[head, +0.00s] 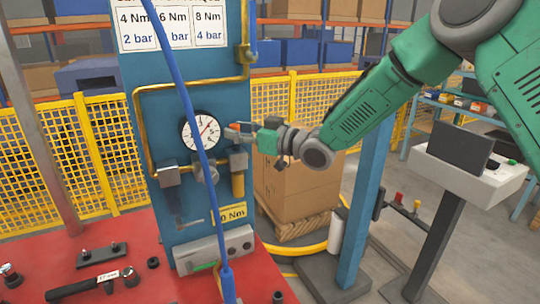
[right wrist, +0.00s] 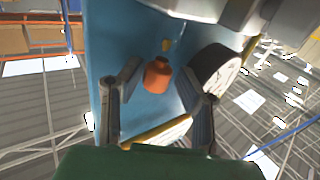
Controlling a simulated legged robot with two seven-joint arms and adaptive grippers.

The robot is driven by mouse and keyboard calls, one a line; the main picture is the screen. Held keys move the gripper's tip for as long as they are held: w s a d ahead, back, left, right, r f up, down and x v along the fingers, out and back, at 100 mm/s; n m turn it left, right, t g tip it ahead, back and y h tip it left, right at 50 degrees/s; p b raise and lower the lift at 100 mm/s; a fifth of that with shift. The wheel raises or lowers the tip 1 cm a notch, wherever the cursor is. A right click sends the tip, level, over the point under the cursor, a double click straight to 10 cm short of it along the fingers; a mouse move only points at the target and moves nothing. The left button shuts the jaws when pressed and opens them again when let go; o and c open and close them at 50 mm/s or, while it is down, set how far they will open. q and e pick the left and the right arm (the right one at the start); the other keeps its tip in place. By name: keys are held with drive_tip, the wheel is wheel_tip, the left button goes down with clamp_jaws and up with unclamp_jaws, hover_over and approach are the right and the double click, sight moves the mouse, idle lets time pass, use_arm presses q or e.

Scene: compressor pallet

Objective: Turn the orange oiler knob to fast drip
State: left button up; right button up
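The orange oiler knob (right wrist: 157,75) shows in the right wrist view against the blue panel, between the two fingers of my right gripper (right wrist: 162,68). The fingers are spread, with visible gaps on both sides of the knob. In the head view my right gripper (head: 238,130) reaches in from the right at the panel, beside the pressure gauge (head: 201,131). A bit of orange shows at its fingertips there, but the knob is mostly hidden. My left gripper is not in view.
The blue panel (head: 160,110) carries yellow pipes and valve fittings below the gauge. A blue hose (head: 190,110) hangs in front of it. The red pallet (head: 125,230) holds a black-handled tool (head: 85,285). A blue post (head: 365,205) stands at right, under my right arm.

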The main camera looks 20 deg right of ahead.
drive_tip(key=m+h, duration=0.1)
drive_tip(key=m+t+h, duration=0.1)
drive_tip(key=shift+s+d+f+t+h, duration=0.1)
drive_tip(key=shift+d+t+h, duration=0.2)
drive_tip(key=shift+d, duration=0.05)
drive_tip(key=m+h, duration=0.1)
drive_tip(key=h, duration=0.1)
drive_tip(key=a+m+t+h, duration=0.1)
drive_tip(key=shift+a+m+t+h+p, duration=0.2)
drive_tip(key=shift+m+t+h+p, duration=0.1)
drive_tip(key=shift+h+p, duration=0.1)
use_arm(q)
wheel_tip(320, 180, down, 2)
drive_tip(key=b, duration=0.2)
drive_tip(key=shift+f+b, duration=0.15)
drive_tip(key=shift+b, duration=0.25)
use_arm(e)
drive_tip(key=v, duration=1.3)
drive_tip(key=shift+s, duration=0.4)
drive_tip(key=shift+d, duration=0.1)
